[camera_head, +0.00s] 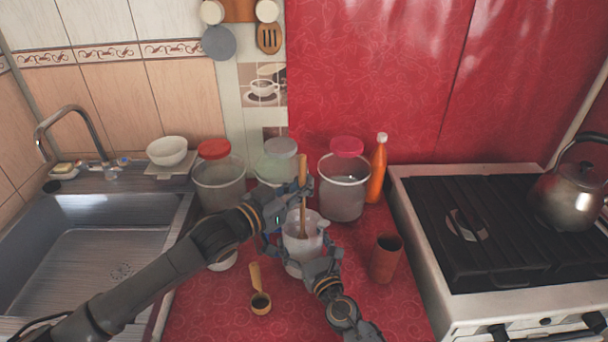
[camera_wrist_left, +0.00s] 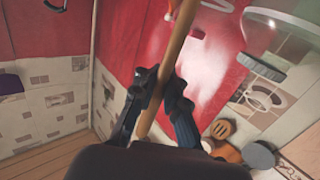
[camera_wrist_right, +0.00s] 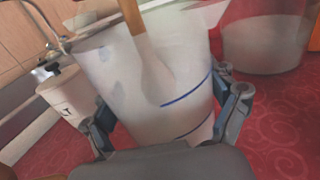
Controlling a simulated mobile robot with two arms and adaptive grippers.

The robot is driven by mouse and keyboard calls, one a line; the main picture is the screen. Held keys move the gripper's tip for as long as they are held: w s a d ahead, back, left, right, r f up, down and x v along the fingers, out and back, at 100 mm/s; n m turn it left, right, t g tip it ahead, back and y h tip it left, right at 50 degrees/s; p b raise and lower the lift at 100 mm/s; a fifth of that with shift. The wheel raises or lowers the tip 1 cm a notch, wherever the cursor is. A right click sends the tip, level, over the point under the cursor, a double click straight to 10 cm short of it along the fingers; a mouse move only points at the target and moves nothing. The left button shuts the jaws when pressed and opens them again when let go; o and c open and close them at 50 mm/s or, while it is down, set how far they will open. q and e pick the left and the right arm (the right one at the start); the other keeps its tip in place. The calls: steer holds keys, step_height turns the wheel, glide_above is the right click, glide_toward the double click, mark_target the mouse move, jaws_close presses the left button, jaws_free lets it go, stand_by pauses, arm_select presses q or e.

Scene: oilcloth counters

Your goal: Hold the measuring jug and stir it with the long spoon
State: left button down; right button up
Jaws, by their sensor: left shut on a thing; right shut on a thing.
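The measuring jug (camera_head: 301,240) is a whitish translucent vessel standing on the red counter. My right gripper (camera_head: 306,264) is shut around its lower body. The right wrist view shows the jug (camera_wrist_right: 150,85) with blue lines, between the two fingers of that gripper (camera_wrist_right: 165,120). The long wooden spoon (camera_head: 303,180) stands nearly upright with its lower end inside the jug. My left gripper (camera_head: 293,197) is shut on the spoon's handle above the jug. The left wrist view shows the handle (camera_wrist_left: 178,45) between the fingers (camera_wrist_left: 158,100). The jug's bottom is partly hidden by my right gripper.
Lidded jars (camera_head: 219,182) and an orange bottle (camera_head: 377,170) stand behind the jug. A brown cup (camera_head: 385,258) is at right, and a small wooden scoop (camera_head: 259,295) lies in front. The sink (camera_head: 90,260) is left, the stove (camera_head: 480,230) with a kettle (camera_head: 570,195) right.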

mark_target(304, 205)
arm_select(q)
steer(key=shift+f, duration=2.85)
steer(key=shift+d, duration=0.1)
